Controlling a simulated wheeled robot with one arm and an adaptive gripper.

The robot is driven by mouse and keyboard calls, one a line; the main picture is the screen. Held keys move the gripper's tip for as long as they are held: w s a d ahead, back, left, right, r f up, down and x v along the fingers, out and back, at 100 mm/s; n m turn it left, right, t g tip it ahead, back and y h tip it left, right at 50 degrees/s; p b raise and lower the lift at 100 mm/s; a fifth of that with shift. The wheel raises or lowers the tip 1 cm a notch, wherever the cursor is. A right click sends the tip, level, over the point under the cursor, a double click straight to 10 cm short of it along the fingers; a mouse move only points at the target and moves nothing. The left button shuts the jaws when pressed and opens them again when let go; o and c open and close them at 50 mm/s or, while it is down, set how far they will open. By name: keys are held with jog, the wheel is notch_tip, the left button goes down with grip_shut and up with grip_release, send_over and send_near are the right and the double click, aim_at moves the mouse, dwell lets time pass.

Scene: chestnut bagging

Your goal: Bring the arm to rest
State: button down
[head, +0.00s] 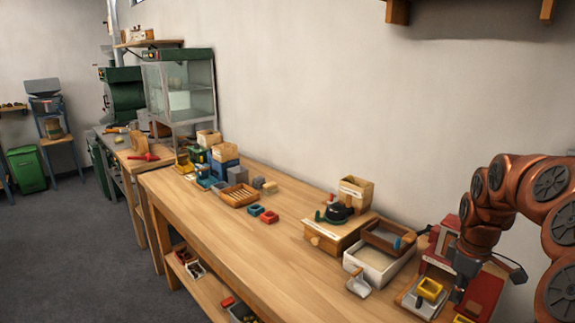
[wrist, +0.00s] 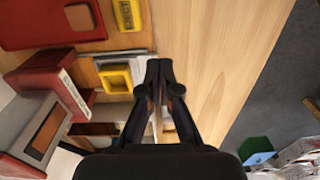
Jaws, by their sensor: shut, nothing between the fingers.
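My copper-coloured arm (head: 500,195) reaches in from the right in the head view and bends down over the right end of the bench. My gripper (wrist: 159,66) is dark, with its two fingertips together and empty, pointing down at the bench top in the wrist view. In the head view the gripper (head: 457,296) is small and partly hard to make out beside a yellow tray (head: 430,289). The yellow tray also shows in the wrist view (wrist: 116,80), just left of the fingertips.
The wooden bench (head: 240,230) has a clear stretch in its middle. A white bin (head: 375,270), a white scoop (head: 358,285) and a red machine (head: 480,285) crowd the right end. A wooden box (head: 335,238) stands left of them. Crates (wrist: 255,149) lie below the bench edge.

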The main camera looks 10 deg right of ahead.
jog(key=s+a+r+m, duration=0.1)
jog(key=s+a, duration=0.3)
jog(key=a, duration=0.4)
jog(key=s+a+m+g, duration=0.1)
jog(key=s+a, duration=0.4)
jog(key=a, duration=0.2)
jog(key=s+a+r+m, duration=0.1)
jog(key=s+a, duration=0.3)
jog(key=a, duration=0.4)
jog(key=s+a+f+m, duration=0.3)
jog(key=s+a, duration=0.1)
jog(key=s, duration=0.7)
jog(key=shift+m+g, duration=0.4)
